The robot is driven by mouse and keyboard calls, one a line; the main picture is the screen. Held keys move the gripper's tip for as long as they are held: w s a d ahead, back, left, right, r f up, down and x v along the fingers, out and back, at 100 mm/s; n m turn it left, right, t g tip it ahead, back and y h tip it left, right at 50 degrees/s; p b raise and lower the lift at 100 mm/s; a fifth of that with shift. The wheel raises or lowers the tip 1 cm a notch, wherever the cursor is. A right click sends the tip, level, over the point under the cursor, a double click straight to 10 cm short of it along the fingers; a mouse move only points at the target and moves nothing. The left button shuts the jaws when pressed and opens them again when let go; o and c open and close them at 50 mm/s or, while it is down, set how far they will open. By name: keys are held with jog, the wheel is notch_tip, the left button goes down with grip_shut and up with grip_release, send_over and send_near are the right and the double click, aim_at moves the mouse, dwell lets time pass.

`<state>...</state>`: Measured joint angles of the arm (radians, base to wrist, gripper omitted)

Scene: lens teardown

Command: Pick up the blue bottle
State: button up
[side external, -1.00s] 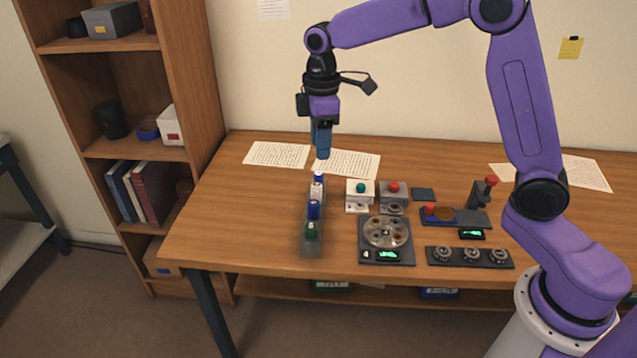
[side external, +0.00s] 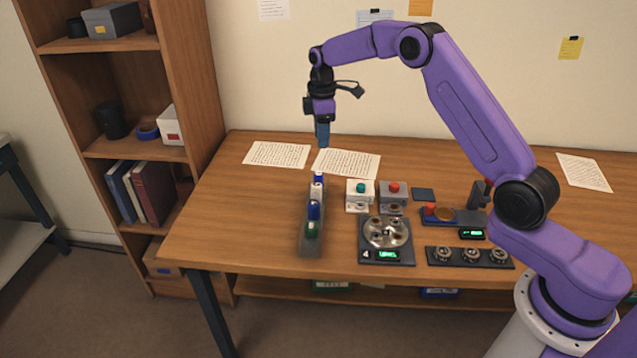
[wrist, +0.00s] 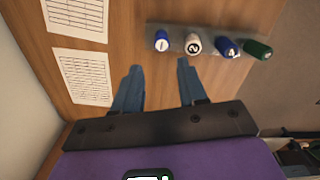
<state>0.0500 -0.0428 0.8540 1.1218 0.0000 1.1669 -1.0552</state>
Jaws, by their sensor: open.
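Two blue bottles stand in a narrow grey rack (side external: 303,245). One blue bottle (side external: 318,178), marked 1 in the wrist view (wrist: 161,41), is at the rack's far end. The other blue bottle (side external: 313,211), which looks to be marked 4 (wrist: 227,48), stands between a white bottle (side external: 316,191) marked 2 and a green bottle (side external: 311,231). My gripper (side external: 322,146) points down, above and behind the rack's far end, apart from the bottles. In the wrist view its blue fingers (wrist: 159,67) are spread and empty, with bottle 1 beyond them.
Papers (side external: 346,163) lie flat at the back of the table. Right of the rack are a white box with a green button (side external: 360,190), a box with a red button (side external: 393,190) and a round carousel (side external: 385,232). The table left of the rack is clear.

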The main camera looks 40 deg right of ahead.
aim_at(319, 173)
notch_tip(319, 173, down, 8)
jog(key=shift+r, duration=0.1)
jog(key=shift+w+a+f, duration=0.1)
jog(key=shift+a+f, duration=0.1)
jog(key=shift+f, duration=1.15)
jog(key=shift+w+a+f, duration=0.1)
jog(key=shift+a+f, duration=0.05)
jog(key=shift+f, duration=1.2)
jog(key=c, duration=0.8)
